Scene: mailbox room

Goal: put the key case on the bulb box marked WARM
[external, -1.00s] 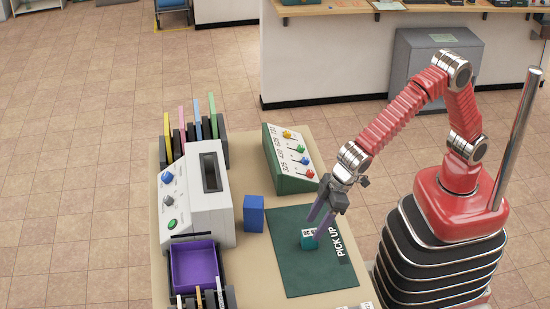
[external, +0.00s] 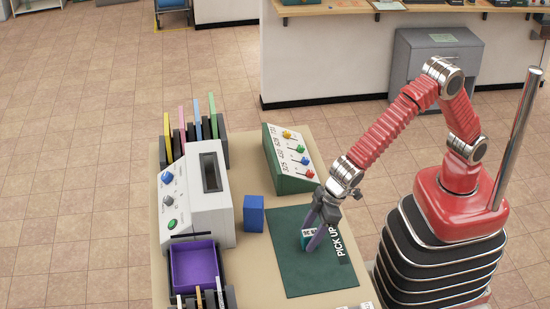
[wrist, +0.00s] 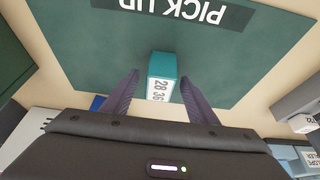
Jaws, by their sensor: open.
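A small teal block (external: 304,239) with a white label stands on the dark green PICK UP mat (external: 318,272). In the wrist view the teal block (wrist: 165,66) has printed figures on its near face. My gripper (external: 308,243) is low over the mat, pointing down at the block. In the wrist view my gripper's fingers (wrist: 160,74) are open, one on each side of the block, with gaps visible. I cannot make out anything marked WARM, and cannot tell whether the teal block is the key case.
A blue box (external: 253,214) stands left of the mat. A white machine (external: 205,195) with knobs and a purple tray (external: 193,264) fill the table's left side. A green panel (external: 290,160) with coloured levers stands behind the mat. The mat's front part is clear.

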